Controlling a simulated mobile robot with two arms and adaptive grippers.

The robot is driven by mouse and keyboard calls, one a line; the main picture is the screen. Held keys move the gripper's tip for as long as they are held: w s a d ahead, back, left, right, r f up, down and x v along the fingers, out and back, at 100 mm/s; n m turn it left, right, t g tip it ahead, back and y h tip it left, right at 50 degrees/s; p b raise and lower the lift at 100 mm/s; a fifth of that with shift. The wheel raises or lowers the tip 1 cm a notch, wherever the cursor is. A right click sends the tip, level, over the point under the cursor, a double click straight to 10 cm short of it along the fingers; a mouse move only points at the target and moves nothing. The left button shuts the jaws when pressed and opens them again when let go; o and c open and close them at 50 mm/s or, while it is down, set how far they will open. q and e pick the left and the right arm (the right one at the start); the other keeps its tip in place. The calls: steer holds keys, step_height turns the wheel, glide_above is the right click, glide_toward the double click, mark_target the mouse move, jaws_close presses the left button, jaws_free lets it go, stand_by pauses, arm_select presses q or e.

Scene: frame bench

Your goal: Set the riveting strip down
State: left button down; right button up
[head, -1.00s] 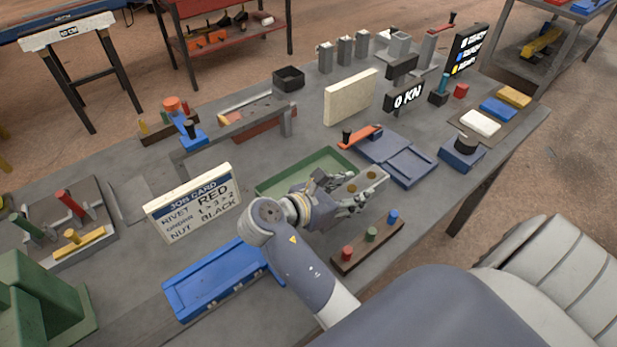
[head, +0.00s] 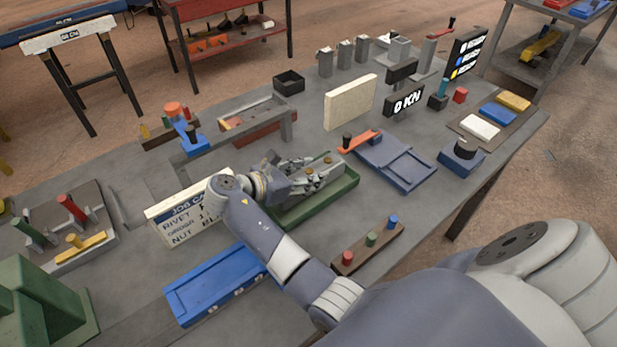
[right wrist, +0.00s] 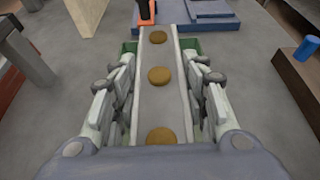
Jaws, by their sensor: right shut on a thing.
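The riveting strip (head: 322,165) is a grey bar with round brass-coloured rivets along its top. My right gripper (head: 308,177) is shut on it and holds it over the green tray (head: 325,205). In the right wrist view the strip (right wrist: 158,98) runs lengthwise between the two fingers. Parts of the green tray (right wrist: 205,46) show past the strip's far end. I cannot tell whether the strip touches the tray. My left gripper is not in view.
A blue-grey fixture (head: 400,165) with an orange lever (head: 360,141) stands right of the tray. A blue case (head: 215,287) and a brown peg strip (head: 368,248) lie nearer. A cream block (head: 350,102) stands behind.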

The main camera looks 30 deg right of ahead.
steer(key=shift+f, duration=0.8)
steer(key=shift+f, duration=0.1)
steer(key=o, duration=1.4)
steer(key=shift+f, duration=0.1)
